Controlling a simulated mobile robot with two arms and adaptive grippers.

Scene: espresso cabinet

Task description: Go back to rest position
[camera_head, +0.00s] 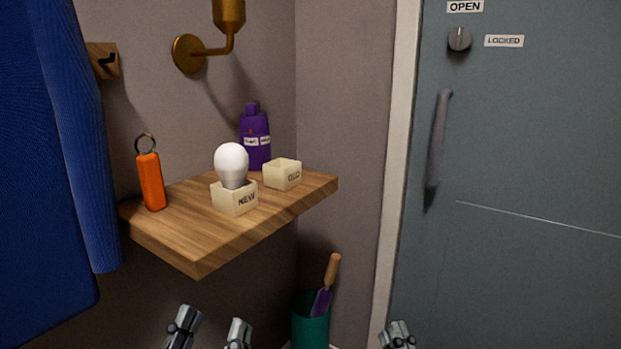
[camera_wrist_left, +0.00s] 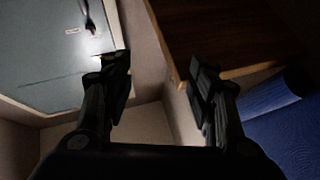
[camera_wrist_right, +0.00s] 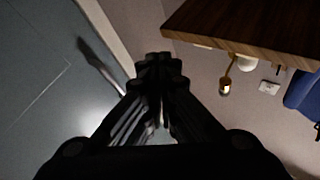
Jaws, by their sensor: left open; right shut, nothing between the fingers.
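My left gripper (camera_head: 211,332) is at the bottom of the head view, below the front of the wooden shelf (camera_head: 200,255). Its two fingers stand apart with nothing between them, as the left wrist view (camera_wrist_left: 160,78) also shows. My right gripper (camera_head: 397,333) is at the bottom of the head view, to the right, in front of the grey door (camera_head: 530,270). In the right wrist view its fingers (camera_wrist_right: 160,62) are together and empty. Both grippers are apart from the shelf and everything on it.
On the shelf are an orange tag (camera_head: 151,182), a white bulb (camera_head: 231,160) in the NEW box (camera_head: 236,200), the OLD box (camera_head: 284,174) and a purple bottle (camera_head: 256,142). A green bin (camera_head: 310,325) stands below. Blue cloth (camera_head: 40,200) hangs left. A brass lamp (camera_head: 188,53) is above.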

